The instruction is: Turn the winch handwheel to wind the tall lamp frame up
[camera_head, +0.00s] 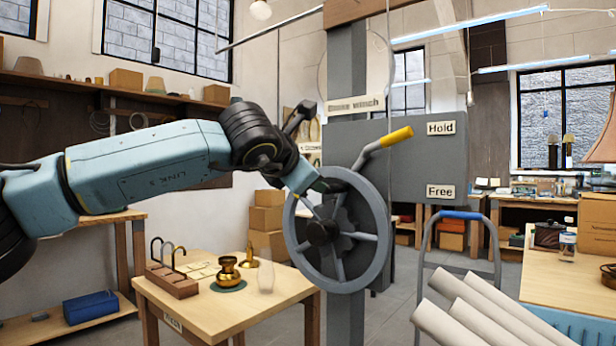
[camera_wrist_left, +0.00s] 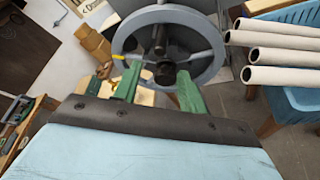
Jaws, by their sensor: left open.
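The winch handwheel (camera_head: 340,288) is a grey spoked wheel with a dark hub, mounted on a grey post in the head view. It also shows in the wrist view (camera_wrist_left: 217,60). My left gripper (camera_head: 325,186) is at the wheel's upper left rim in the head view. In the wrist view its green fingers (camera_wrist_left: 158,73) are apart, in front of the wheel's lower part and hub; contact cannot be told. A lever with a yellow grip (camera_head: 396,136) slants up beside the "Hold" label (camera_head: 440,128), above the "Free" label (camera_head: 440,191). I cannot make out the tall lamp frame.
A wooden table (camera_head: 185,318) with brass parts and a hook rack (camera_head: 172,280) stands left of the wheel. Pale tubes (camera_head: 470,310) lie at lower right. A grey stand with a blue top (camera_head: 461,215) is right of the wheel.

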